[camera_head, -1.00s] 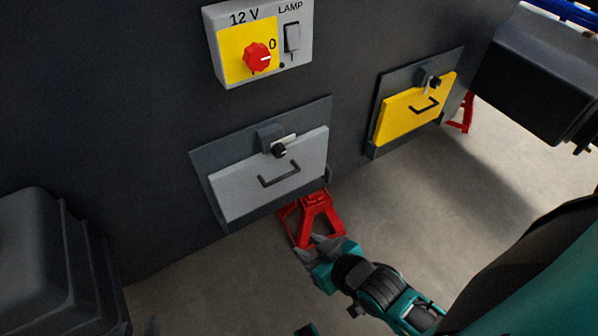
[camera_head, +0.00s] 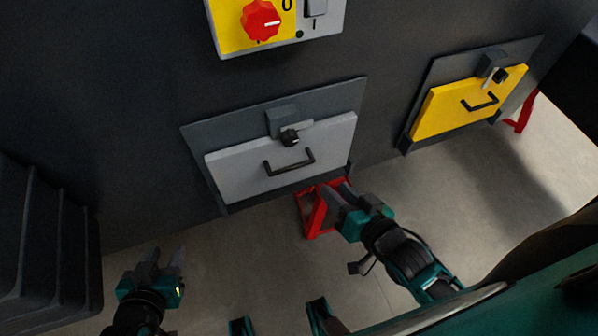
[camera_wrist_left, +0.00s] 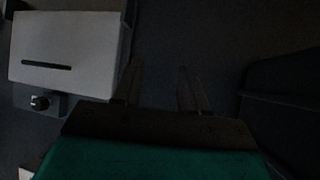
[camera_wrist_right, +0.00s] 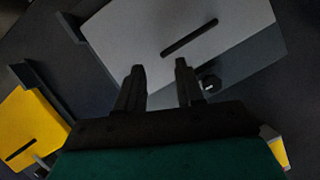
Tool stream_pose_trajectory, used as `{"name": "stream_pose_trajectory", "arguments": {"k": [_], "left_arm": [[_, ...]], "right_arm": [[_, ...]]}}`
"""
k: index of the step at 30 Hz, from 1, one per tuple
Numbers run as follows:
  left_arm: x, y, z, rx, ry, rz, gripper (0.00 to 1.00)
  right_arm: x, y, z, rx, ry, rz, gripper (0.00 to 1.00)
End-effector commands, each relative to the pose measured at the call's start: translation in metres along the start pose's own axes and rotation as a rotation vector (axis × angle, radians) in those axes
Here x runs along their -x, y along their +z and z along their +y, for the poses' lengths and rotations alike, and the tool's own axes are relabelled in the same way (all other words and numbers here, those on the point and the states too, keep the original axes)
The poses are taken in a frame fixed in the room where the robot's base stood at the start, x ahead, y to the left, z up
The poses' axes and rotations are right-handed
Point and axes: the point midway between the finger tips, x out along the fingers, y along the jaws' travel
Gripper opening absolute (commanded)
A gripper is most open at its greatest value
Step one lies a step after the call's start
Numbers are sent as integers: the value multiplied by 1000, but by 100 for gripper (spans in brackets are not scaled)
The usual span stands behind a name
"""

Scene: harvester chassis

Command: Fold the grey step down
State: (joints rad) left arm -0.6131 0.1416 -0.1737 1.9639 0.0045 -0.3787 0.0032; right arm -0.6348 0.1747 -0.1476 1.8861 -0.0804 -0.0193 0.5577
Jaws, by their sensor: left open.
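The grey step (camera_head: 285,160) is folded up against the dark chassis wall in the head view. It has a black bar handle (camera_head: 289,163) and a black knob with a pale bar (camera_head: 290,137) at its top edge. My right gripper (camera_head: 336,194) is open and empty, below the step's lower right corner and in front of a red stand. The step also shows in the right wrist view (camera_wrist_right: 235,25), beyond the fingers. My left gripper (camera_head: 163,258) is open and empty, low to the left of the step, which shows in the left wrist view (camera_wrist_left: 85,45).
A yellow step (camera_head: 470,102) with its own latch is folded up to the right. The red stand (camera_head: 314,213) is on the floor under the chassis. A switch panel (camera_head: 325,22) with a red knob (camera_head: 261,20) is above. A dark ribbed block (camera_head: 50,240) is at the left.

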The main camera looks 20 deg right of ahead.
Motion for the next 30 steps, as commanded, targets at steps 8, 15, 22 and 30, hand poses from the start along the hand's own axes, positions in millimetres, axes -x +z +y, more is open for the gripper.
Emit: {"name": "stream_pose_trajectory", "arguments": {"k": [8, 15, 22, 30], "left_arm": [[-36, 41, 13, 8, 33, 6, 43], [-55, 52, 21, 9, 54, 17, 43], [-58, 48, 21, 9, 57, 32, 43], [-60, 53, 22, 9, 59, 23, 43]], "right_arm": [[-10, 32, 17, -537, -256, 171, 37], [-1, 48, 15, -901, -512, 155, 37], [3, 49, 11, -1019, -601, 122, 37], [-31, 33, -6, -1021, -606, 126, 37]]}}
